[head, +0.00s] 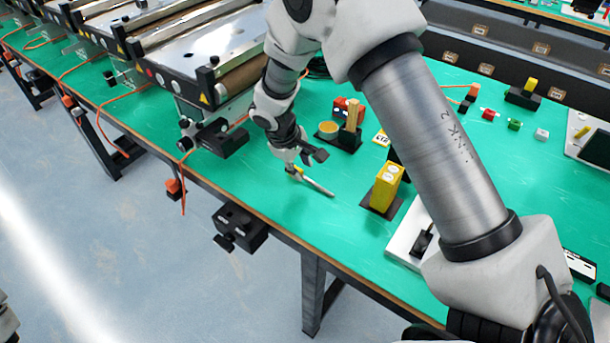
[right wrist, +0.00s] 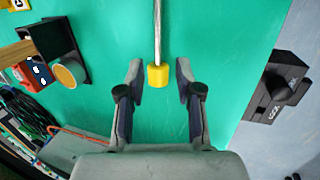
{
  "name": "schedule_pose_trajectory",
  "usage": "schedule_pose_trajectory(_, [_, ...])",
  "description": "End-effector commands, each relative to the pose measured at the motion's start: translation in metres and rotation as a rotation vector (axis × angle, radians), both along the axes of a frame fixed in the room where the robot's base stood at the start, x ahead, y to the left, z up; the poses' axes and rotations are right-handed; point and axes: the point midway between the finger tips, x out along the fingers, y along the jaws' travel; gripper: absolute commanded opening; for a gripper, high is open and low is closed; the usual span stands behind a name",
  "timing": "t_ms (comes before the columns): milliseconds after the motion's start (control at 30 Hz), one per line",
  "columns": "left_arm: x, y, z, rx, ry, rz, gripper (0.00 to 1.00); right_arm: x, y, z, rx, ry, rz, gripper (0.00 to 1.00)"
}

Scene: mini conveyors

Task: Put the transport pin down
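The transport pin has a yellow end cap (head: 296,172) and a thin metal shaft (head: 320,187). It appears to lie on the green tabletop near the front edge. My right gripper (head: 303,158) is just at its capped end. In the right wrist view, my right gripper (right wrist: 159,72) is open. The yellow cap (right wrist: 158,76) is between the fingertips with a gap on each side, and the shaft (right wrist: 157,32) points away from the palm. Nothing is gripped. My left gripper does not show.
A yellow block (head: 385,187) on a dark base stands right of the pin. A dark holder with an orange-topped round part (head: 327,130) and a wooden block (head: 353,115) stand behind. Conveyors (head: 190,50) fill the back left. Green surface around the pin is clear.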

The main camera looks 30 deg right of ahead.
Motion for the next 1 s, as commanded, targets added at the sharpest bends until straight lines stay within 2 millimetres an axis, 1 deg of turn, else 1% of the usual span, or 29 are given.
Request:
schedule_pose_trajectory(33, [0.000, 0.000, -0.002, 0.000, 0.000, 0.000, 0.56, 0.001, 0.004, 0.014, -0.002, -0.005, 0.001, 0.35])
schedule_pose_trajectory(100, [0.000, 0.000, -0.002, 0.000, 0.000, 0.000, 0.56, 0.000, 0.010, 0.030, -0.002, -0.004, 0.001, 0.35])
schedule_pose_trajectory(200, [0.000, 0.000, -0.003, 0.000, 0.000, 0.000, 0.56, -0.001, 0.016, 0.049, -0.001, -0.002, 0.002, 0.35])
schedule_pose_trajectory(300, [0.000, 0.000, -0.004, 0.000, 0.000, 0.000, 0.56, -0.001, 0.019, 0.059, -0.001, 0.000, 0.001, 0.35])
schedule_pose_trajectory(400, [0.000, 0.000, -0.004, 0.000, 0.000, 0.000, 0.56, -0.002, 0.021, 0.063, 0.000, 0.001, 0.001, 0.35])
schedule_pose_trajectory(1000, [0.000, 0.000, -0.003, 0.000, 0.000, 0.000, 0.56, -0.002, 0.020, 0.063, 0.000, 0.001, 0.001, 0.35])
